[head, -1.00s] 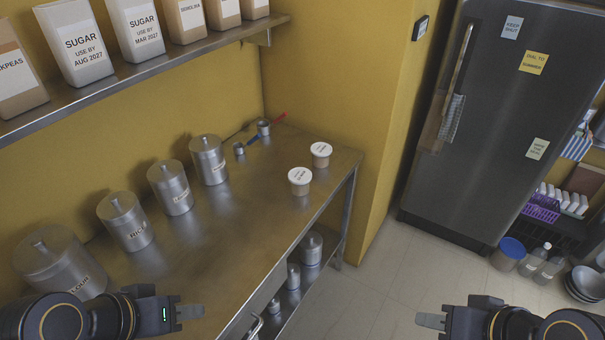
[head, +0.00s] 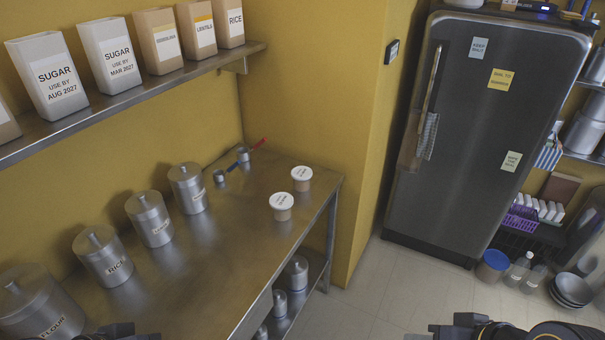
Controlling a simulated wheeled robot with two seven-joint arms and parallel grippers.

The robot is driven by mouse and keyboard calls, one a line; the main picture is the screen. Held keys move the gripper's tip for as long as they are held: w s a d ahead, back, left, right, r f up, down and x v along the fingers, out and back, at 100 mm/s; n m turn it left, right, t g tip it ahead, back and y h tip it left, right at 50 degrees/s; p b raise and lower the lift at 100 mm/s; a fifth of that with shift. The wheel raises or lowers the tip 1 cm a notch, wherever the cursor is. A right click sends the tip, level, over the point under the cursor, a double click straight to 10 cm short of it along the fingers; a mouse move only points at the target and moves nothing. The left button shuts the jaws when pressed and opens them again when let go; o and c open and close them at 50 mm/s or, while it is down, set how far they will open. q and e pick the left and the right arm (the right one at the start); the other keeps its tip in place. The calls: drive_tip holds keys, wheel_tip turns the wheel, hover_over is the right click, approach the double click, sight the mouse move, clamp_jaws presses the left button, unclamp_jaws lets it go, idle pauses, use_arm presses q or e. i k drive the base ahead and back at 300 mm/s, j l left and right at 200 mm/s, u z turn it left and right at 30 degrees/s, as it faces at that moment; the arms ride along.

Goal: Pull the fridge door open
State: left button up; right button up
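The dark grey fridge (head: 465,150) stands on the floor at the back right, its door shut. A long metal handle (head: 431,80) runs upright along the door's left side, with a checked cloth (head: 428,136) hanging at its lower end. Several notes are stuck on the door. My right gripper (head: 418,337) is at the bottom edge, well short of the fridge and mostly cut off, so its opening cannot be told. At the bottom left only a bit of my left arm shows; the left gripper's fingers are out of the picture.
A steel table (head: 235,235) with several canisters and two white-lidded tubs stands at left, under a shelf (head: 130,100) of labelled boxes. A yellow wall (head: 345,150) juts out between table and fridge. A blue-lidded tub (head: 492,265), bottles and bowls (head: 572,290) stand right of the fridge. Floor before it is clear.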

sight(489, 93)
drive_tip(key=i+l, duration=0.7)
drive_tip(key=i+l+u, duration=0.1)
drive_tip(key=i+l, duration=1.25)
drive_tip(key=l, duration=0.3)
